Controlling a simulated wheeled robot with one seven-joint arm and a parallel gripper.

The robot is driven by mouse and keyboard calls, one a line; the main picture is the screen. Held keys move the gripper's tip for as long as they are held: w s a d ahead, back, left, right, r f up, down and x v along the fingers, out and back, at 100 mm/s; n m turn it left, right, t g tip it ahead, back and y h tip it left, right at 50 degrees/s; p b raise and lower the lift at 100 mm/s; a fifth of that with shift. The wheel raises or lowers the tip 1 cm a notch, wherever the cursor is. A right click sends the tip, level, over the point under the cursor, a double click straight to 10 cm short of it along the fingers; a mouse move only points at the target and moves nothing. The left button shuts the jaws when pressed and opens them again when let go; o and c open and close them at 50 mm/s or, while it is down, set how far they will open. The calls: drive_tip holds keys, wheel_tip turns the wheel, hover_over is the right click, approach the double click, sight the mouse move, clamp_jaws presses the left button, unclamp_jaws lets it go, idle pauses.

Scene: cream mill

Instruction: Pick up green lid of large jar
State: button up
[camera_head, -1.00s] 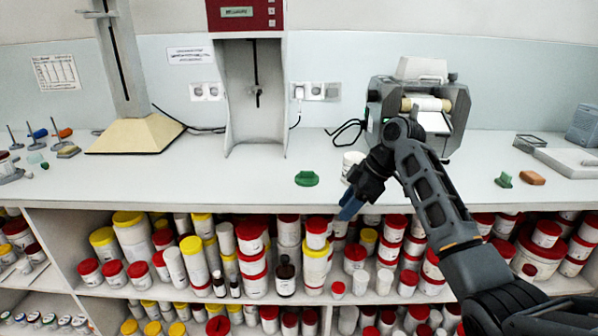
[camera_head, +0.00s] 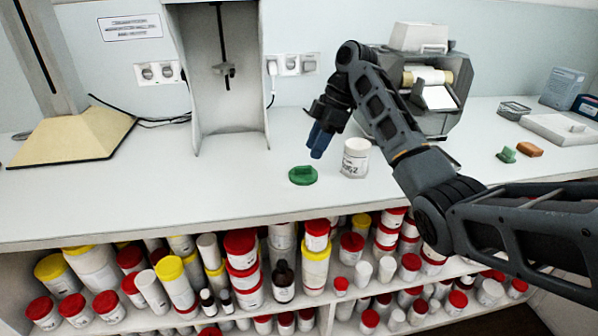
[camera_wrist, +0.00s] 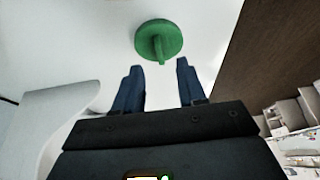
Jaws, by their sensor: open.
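The green lid (camera_head: 303,175) lies flat on the white counter, and a raised grip ridge crosses its top. It also shows in the wrist view (camera_wrist: 158,38), ahead of the fingertips and roughly centred between them. A white jar without a lid (camera_head: 355,158) stands on the counter just right of the green lid. My gripper (camera_head: 318,146) is above the counter, just up and right of the green lid in the head view. Its two blue fingers are apart and empty, as the wrist view (camera_wrist: 156,68) shows. Nothing hides the lid.
A grey mill machine (camera_head: 428,85) stands behind my arm. A press stand (camera_head: 222,85) is at the back left of the lid. The counter (camera_head: 180,190) left of the lid is clear.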

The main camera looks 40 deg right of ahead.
sight(306, 166)
drive_tip(key=shift+p+x, duration=0.55)
drive_tip(key=shift+x, duration=2.35)
drive_tip(key=shift+w+a+r, duration=0.1)
drive_tip(key=shift+w+a, duration=0.05)
clamp_jaws()
